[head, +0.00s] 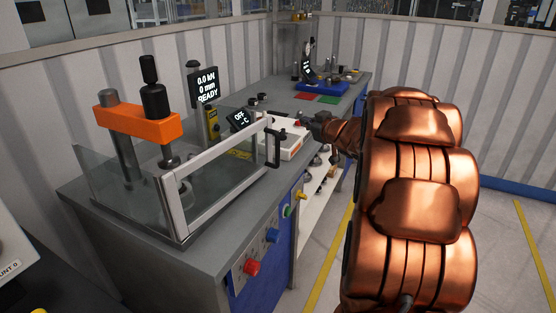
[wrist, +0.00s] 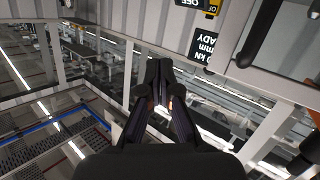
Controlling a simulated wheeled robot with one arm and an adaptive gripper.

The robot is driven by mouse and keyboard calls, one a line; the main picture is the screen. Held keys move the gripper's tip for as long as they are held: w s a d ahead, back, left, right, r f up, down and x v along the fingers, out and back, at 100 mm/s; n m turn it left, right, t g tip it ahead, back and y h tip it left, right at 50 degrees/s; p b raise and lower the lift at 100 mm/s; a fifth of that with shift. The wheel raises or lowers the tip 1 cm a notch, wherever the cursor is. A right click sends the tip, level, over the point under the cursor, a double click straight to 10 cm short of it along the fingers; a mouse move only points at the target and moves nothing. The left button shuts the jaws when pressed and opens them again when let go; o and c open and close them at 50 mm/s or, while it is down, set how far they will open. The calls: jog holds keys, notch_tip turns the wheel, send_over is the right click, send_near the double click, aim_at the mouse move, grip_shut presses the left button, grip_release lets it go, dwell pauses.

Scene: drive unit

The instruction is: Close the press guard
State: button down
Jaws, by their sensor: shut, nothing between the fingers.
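The press guard (head: 174,207) is a clear panel in a pale metal frame, standing upright at the front of the press (head: 137,124). Its black handle (head: 275,149) is on the frame's right end. The guard seems to stand at an angle to the bench's front edge; I cannot tell how wide its gap is. My gripper (head: 315,121) is to the right of the handle, apart from it, above the bench edge. In the wrist view my gripper (wrist: 160,75) is shut and empty. A dark curved bar, perhaps the handle, shows at that view's upper right.
A white device (head: 285,139) sits on the bench close to my gripper. A READY display (head: 204,86) stands behind the guard. Colored buttons (head: 251,267) line the bench front. A blue tray (head: 320,88) lies farther back. The floor at right is open.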

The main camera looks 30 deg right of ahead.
notch_tip(320, 180, down, 5)
jog(key=s+n+y+b, duration=0.1)
jog(key=y+b, duration=0.1)
jog(key=y, duration=0.1)
jog(key=n+y+b, duration=0.2)
jog(key=y+b, duration=0.1)
jog(key=y, duration=0.3)
send_near(271, 145)
jog(key=shift+t, duration=0.3)
jog(key=x, duration=0.3)
jog(key=p+x, duration=0.1)
jog(key=x, duration=0.3)
jog(key=shift+a+f, duration=0.2)
jog(key=shift+f, duration=0.05)
jog(key=shift+w+r+n, duration=0.1)
jog(key=shift+w+n, duration=0.05)
jog(key=shift+n, duration=0.15)
